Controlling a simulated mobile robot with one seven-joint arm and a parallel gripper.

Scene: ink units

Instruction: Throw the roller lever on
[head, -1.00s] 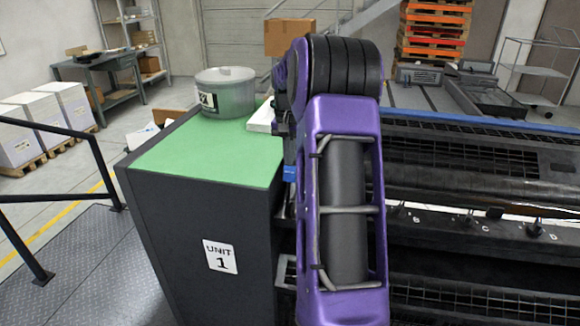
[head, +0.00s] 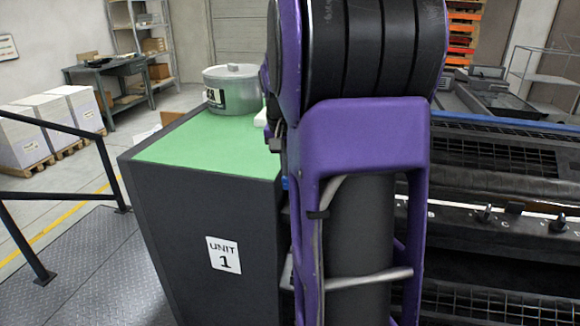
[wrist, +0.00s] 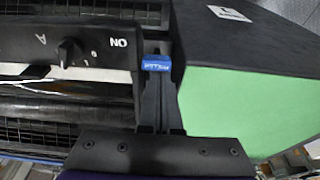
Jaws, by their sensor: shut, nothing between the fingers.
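In the wrist view, the roller lever shows as a blue lettered piece (wrist: 157,64) in a dark slot between the roller panel and the green-topped cabinet. A white "ON" mark (wrist: 119,43) is on the panel to its left, upside down in this view. My gripper (wrist: 159,80) is shut and empty. Its dark fingers come up from below with their tips at the blue piece's lower edge. I cannot tell whether they touch it. In the head view, my purple arm hides the gripper and nearly all of the lever.
The unit 1 cabinet (head: 200,215) has a green top (head: 205,148) bearing a metal pot (head: 232,92). A black knob (wrist: 68,50) marked A is left of the lever. More knobs (head: 485,214) line the panel at right. A railing (head: 60,130) stands at left.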

